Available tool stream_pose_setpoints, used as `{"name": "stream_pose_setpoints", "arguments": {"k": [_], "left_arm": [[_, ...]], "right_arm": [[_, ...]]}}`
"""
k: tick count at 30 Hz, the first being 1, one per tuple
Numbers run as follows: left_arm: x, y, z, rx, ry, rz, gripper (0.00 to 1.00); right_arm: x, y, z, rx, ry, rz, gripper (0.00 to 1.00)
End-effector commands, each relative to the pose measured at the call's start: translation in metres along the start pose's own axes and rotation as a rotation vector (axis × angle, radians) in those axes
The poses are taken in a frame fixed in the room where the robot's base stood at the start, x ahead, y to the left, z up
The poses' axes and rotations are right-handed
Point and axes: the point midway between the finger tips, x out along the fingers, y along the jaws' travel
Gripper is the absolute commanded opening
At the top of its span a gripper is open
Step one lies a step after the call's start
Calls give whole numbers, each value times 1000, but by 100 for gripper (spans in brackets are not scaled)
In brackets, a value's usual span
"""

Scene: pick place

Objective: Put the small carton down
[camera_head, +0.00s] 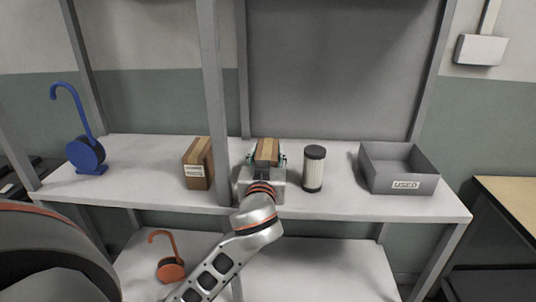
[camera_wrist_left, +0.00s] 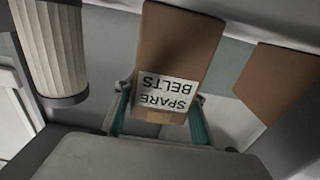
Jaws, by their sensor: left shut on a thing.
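The small carton (camera_head: 267,149) is brown with a lighter tape strip. In the left wrist view the small carton (camera_wrist_left: 180,45) shows a white label reading "SPARE BELTS", upside down. My left gripper (camera_wrist_left: 163,98) is shut on it, with one teal finger on each side. The carton's lower part is hidden in the head view, so I cannot tell whether it touches the shelf. My right gripper is not in view.
Another brown carton (camera_head: 198,164) stands left of the post. A white pleated filter with dark caps (camera_head: 313,170) stands close on the right, then a grey "USED" bin (camera_head: 400,182). A blue hooked object (camera_head: 86,153) is at far left. An orange one (camera_head: 170,269) is on the lower shelf.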

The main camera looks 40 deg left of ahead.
Motion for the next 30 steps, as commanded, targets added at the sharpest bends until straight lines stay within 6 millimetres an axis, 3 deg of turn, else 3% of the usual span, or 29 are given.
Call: {"name": "stream_pose_setpoints", "arguments": {"k": [8, 9, 11, 23, 30], "left_arm": [[0, 0, 2, -2, 1, 0, 13], [0, 0, 2, -1, 0, 1, 45], [0, 0, 1, -1, 1, 1, 56], [0, 0, -4, 0, 4, 0, 56], [-37, 0, 0, -5, -4, 1, 56]], "right_arm": [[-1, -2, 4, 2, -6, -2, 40], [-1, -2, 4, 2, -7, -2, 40], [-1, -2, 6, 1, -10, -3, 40], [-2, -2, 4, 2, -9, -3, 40], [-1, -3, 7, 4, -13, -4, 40]]}}
